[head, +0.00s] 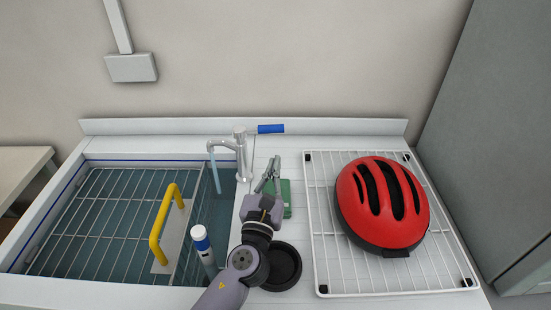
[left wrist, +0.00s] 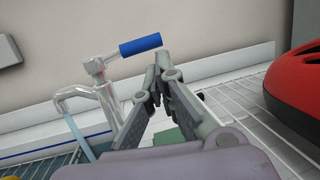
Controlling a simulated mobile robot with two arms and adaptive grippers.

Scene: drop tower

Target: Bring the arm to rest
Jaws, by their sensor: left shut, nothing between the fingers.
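My left gripper (head: 270,172) is over the counter between the sink and the wire rack, in front of a small green block (head: 286,198). In the left wrist view its fingers (left wrist: 158,75) meet at the tips and hold nothing. The green block shows partly behind the fingers in the left wrist view (left wrist: 168,137). My left arm comes up from the bottom of the head view. My right gripper is in neither view.
A red helmet (head: 372,203) lies on a white wire rack (head: 330,270) at right. A faucet (head: 240,150) with a blue handle (head: 271,128) runs into the sink.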

